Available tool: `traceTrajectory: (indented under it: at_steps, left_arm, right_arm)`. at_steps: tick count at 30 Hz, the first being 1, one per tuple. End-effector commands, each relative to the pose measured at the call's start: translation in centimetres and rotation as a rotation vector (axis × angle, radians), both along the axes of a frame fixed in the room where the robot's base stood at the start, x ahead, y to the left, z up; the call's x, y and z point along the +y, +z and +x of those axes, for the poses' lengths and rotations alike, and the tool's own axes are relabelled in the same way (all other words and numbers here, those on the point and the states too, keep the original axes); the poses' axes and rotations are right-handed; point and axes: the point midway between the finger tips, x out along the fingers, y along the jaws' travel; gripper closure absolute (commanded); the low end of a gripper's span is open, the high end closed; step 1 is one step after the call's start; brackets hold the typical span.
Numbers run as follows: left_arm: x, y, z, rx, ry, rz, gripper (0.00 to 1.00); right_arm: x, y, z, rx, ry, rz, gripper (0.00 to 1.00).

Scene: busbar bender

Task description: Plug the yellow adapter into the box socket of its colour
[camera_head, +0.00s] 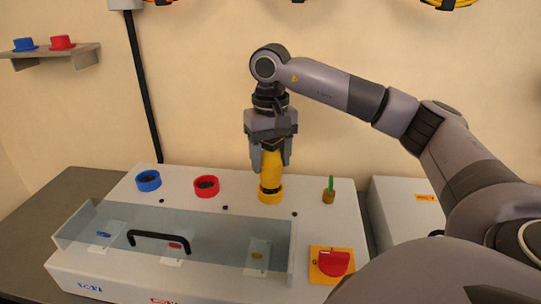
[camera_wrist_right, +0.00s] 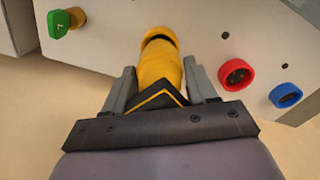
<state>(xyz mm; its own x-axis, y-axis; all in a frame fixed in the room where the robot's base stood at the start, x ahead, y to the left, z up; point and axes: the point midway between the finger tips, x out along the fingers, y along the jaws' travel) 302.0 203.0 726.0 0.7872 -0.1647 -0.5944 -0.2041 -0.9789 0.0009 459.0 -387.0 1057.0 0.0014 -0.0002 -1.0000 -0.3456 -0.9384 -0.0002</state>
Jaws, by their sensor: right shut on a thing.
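The yellow adapter (camera_head: 271,168) stands roughly upright over the yellow socket (camera_head: 270,194) of the box. My right gripper (camera_head: 271,160) is shut on the adapter's upper part from above. The adapter's lower end meets the yellow ring in the head view; how deep it sits I cannot tell. In the right wrist view the adapter (camera_wrist_right: 160,66) lies between the two fingers, and its dark far end shows. The box (camera_head: 330,222) is light grey. My left gripper is not in view.
The red socket (camera_head: 206,186) and blue socket (camera_head: 149,181) are left of the yellow one. A green key (camera_head: 331,184) stands to the right. A clear cover (camera_head: 200,239) with a black handle and a red rotary switch (camera_head: 333,262) are in front. A shelf (camera_head: 50,57) holds blue and red caps.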

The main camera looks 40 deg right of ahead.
Motion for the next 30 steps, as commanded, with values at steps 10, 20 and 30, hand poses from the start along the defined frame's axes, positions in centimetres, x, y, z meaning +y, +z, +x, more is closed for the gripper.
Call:
traceTrajectory:
  at_steps: [10, 20, 30]
  left_arm:
    - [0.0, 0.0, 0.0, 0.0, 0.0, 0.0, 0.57]
    - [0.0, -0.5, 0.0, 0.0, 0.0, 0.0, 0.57]
    - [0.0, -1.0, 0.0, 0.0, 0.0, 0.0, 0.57]
  right_arm:
    - [0.0, 0.0, 0.0, -0.001, 0.001, 0.001, 0.8]
    - [0.0, -0.8, 0.0, -0.002, 0.001, 0.0, 0.8]
    - [0.0, -1.6, 0.0, -0.001, 0.001, 0.0, 0.8]
